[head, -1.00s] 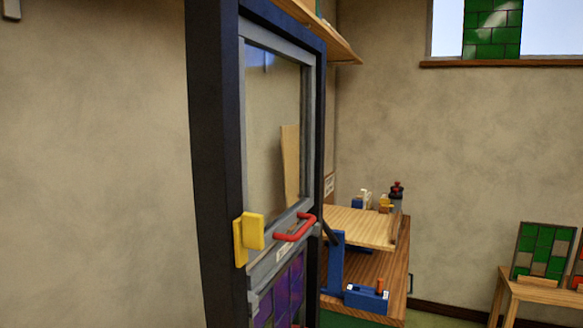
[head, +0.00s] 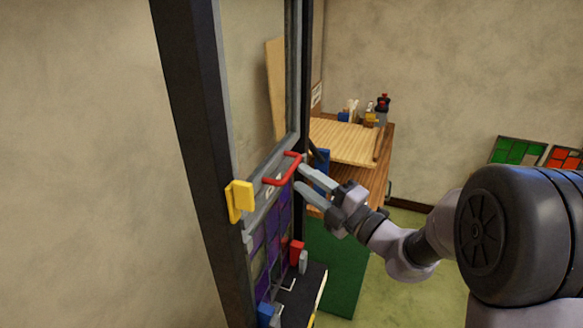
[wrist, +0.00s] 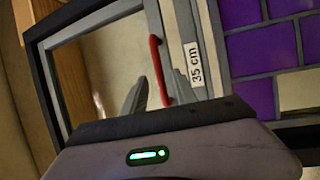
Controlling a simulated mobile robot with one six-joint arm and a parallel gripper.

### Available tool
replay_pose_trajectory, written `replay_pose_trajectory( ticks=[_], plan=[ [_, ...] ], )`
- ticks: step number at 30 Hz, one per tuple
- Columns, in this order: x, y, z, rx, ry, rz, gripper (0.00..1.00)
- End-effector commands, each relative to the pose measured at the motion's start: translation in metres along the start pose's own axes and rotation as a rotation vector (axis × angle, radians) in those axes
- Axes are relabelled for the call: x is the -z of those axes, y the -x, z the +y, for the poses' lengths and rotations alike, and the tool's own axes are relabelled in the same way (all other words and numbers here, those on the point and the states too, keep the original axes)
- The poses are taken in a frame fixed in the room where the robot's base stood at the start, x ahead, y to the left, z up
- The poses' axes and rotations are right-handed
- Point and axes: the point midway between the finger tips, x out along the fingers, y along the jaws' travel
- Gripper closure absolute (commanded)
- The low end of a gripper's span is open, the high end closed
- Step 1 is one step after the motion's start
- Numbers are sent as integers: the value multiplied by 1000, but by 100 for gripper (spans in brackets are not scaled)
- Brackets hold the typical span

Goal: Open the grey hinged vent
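The grey-framed glass vent (head: 292,80) sits in a dark upright frame and looks shut. A red bar handle (head: 290,168) is fixed on its lower grey rail. It also shows in the wrist view (wrist: 160,70), beside a "35 cm" label. A yellow catch (head: 240,198) sits at the left end of the rail, by the dark frame. My gripper (head: 301,179) is just right of and slightly below the handle. I cannot tell whether a finger touches the handle.
Purple leaded panes (head: 272,235) fill the panel below the rail. A wooden bench (head: 370,170) with bottles stands behind my gripper. A dark ledge (head: 300,292) with red, grey and blue pieces lies below. Green floor (head: 400,290) is clear at right.

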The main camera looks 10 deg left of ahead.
Motion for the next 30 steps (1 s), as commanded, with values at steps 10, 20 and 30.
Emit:
replay_pose_trajectory(
  ticks=[10, 20, 30],
  plan=[
    [0, -47, 0, 0, 1, 1, 66],
    [0, -48, 0, 1, 2, 1, 76],
    [0, -48, 0, 1, 2, 1, 100]
  ],
)
